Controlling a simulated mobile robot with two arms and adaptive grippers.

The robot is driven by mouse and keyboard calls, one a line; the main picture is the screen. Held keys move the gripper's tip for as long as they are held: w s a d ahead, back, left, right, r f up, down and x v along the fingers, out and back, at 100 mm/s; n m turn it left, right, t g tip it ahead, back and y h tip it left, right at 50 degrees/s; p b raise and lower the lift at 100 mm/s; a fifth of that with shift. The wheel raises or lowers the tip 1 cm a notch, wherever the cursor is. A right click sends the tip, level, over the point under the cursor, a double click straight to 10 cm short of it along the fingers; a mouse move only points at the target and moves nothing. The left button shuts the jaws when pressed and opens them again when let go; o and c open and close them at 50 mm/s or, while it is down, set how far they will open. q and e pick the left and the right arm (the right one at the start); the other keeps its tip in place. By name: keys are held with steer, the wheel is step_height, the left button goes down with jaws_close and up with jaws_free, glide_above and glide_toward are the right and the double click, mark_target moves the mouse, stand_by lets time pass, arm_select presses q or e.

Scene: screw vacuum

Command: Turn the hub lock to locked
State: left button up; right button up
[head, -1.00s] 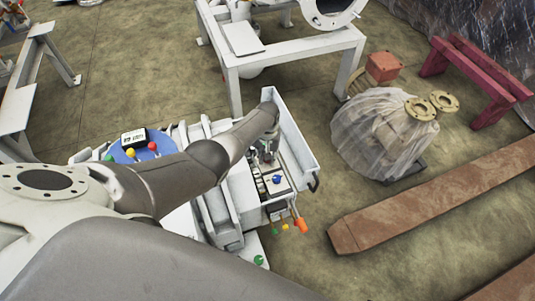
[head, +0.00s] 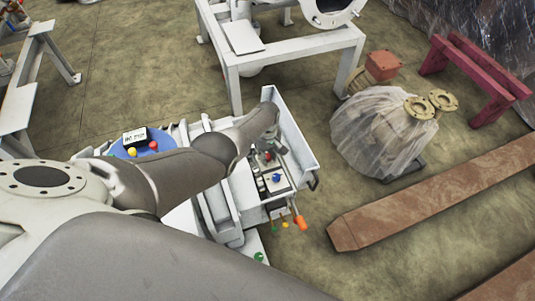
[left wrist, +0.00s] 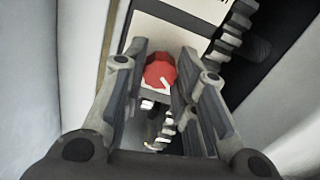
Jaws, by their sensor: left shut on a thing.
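A red faceted knob (left wrist: 160,71) with a white pointer mark sits on a pale panel in the left wrist view, its pointer toward the lower right. My left gripper (left wrist: 163,66) has its two grey fingers on either side of the knob, shut on it. In the head view the red knob (head: 268,156) shows small beside a blue knob (head: 276,178) on the white machine (head: 239,187). My left forearm reaches over the machine and hides part of it. My right gripper is not in view.
An orange-handled lever (head: 300,222) sticks out at the machine's front edge. A white side wall (head: 289,128) stands right of the knobs. A plastic-wrapped part (head: 380,130) and a rusty beam (head: 440,190) lie on the floor to the right.

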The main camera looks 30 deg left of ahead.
mark_target(267, 156)
arm_select(q)
steer(key=shift+w, duration=0.1)
stand_by(0.4)
steer(key=o, duration=1)
steer(key=shift+o, duration=0.2)
steer(key=shift+r, duration=0.1)
step_height(267, 156, up, 12)
stand_by(0.6)
